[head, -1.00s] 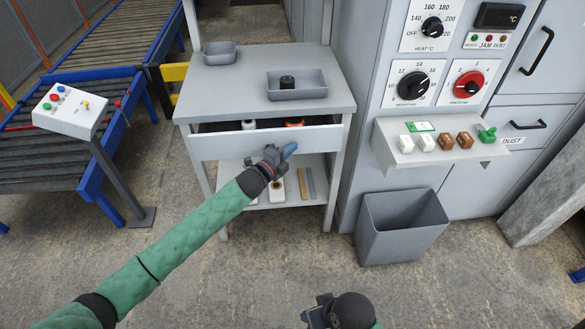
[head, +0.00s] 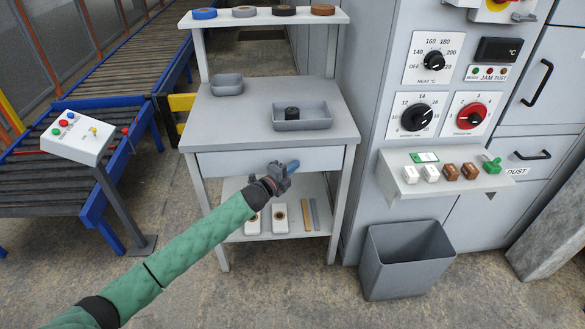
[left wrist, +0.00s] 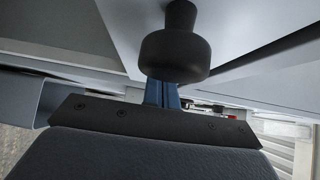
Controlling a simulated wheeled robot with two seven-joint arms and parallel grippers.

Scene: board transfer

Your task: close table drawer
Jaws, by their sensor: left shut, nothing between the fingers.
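The grey table (head: 225,107) has a drawer whose pale front (head: 225,162) sits under the tabletop, with no open gap visible above it in the head view. My left gripper (head: 291,166) is shut and empty at the right part of the drawer front. In the left wrist view a dark round knob (left wrist: 176,52) on a grey surface stands in front of the blue fingers (left wrist: 162,95) and partly hides them. I cannot tell whether the fingers touch the drawer. My right gripper is out of view.
On the tabletop are a small grey tray (head: 227,86) and a larger one (head: 318,121) holding a dark roll. Tape rolls (head: 284,11) line the upper shelf. A grey bin (head: 395,287) and a control cabinet stand at right, a roller conveyor (head: 110,50) at left.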

